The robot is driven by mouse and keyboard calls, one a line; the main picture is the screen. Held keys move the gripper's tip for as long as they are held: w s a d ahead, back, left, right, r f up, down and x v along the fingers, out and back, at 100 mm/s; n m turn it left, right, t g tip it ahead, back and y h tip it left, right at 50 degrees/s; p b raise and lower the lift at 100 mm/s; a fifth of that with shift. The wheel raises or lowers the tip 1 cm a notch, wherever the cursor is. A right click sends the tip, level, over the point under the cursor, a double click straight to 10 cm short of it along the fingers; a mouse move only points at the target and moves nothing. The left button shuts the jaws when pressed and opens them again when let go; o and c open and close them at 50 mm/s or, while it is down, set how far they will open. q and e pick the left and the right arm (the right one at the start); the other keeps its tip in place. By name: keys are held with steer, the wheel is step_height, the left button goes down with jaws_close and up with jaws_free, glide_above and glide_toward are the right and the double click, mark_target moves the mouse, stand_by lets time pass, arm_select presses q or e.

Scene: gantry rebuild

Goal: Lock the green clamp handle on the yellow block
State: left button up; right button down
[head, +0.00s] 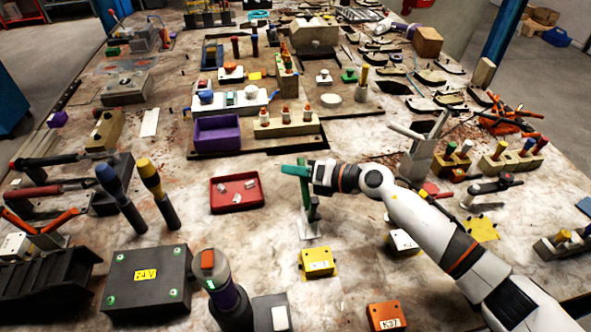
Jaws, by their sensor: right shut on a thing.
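The green clamp handle (304,190) stands upright near the middle of the table in the head view, with a green crosspiece at its top. My right gripper (312,171) is shut on the green clamp handle near that top, reaching in from the right. The clamp's lower part rests on a pale plate (312,232) on the table. The yellow block (318,262) sits just in front of that plate; whether the clamp touches it is too small to tell. The fingertips are partly hidden by the gripper body and handle. My left gripper is not in view.
A red tray (226,207) with small white pieces lies left of the clamp. A purple bin (218,136) stands behind. A black box (147,283) and a dark upright tool (222,290) are at front left. An orange block (386,316) is in front.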

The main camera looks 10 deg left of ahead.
steer(key=s+r+n+y+b, duration=0.1)
steer(key=b, duration=0.1)
steer(key=r+n+t+y+b, duration=0.1)
steer(key=b, duration=0.2)
steer(key=shift+s+d+r+n+t+b, duration=0.3)
steer(key=shift+s+d+r+n+b, duration=0.05)
steer(key=shift+s+n, duration=0.05)
steer(key=c, duration=1.3)
jaws_free()
steer(key=shift+b+v, duration=1.2)
steer(key=shift+v, duration=4.8)
steer(key=shift+f, duration=0.1)
